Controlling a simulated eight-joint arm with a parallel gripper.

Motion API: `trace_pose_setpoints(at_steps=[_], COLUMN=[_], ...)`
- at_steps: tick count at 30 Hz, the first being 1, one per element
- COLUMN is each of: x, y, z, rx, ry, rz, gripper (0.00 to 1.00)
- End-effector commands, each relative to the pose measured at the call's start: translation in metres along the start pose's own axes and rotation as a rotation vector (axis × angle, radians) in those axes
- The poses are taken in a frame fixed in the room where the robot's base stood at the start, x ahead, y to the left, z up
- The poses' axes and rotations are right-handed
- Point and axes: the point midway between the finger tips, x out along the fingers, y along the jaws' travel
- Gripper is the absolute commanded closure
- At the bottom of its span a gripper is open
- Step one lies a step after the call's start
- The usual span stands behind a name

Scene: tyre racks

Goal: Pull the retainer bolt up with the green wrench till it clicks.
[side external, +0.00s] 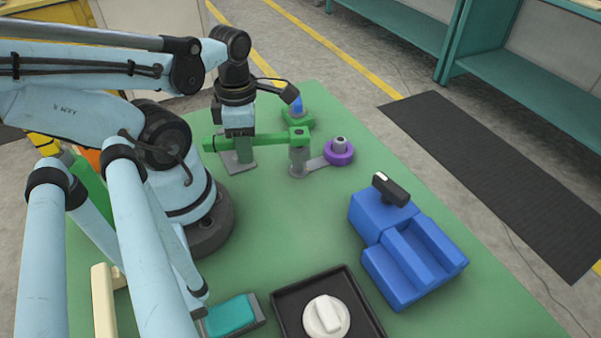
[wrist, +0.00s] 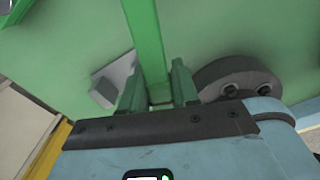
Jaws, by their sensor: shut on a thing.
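The green wrench (side external: 262,140) is held roughly level above the table in the side view. My gripper (side external: 240,150) is shut across its handle, nearer the left end. In the wrist view the handle (wrist: 148,45) runs between the two green fingers of my gripper (wrist: 157,92). The wrench's right end sits at the top of an upright grey post (side external: 299,160). This post may be the retainer bolt or its housing; the wrench end hides its top. I cannot tell whether the wrench is seated on it.
A flat grey link joins the post to a purple ring (side external: 338,156) with a grey stub. A green base with a blue peg (side external: 297,104) stands behind. A grey plate (side external: 238,163) lies below my gripper. A blue block (side external: 405,255) and black tray (side external: 283,301) are nearer the front.

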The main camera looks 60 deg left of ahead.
Motion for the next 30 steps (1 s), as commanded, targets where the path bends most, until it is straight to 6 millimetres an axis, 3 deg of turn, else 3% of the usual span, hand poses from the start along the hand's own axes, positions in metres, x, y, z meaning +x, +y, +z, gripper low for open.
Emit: trace_pose_setpoints(at_steps=[14, 30], x=[0.001, 0.015], y=[0.000, 0.000], z=[0.000, 0.000], rx=[0.000, 0.000], ry=[0.000, 0.000], rz=[0.000, 0.000], gripper=[1.00, 1.00])
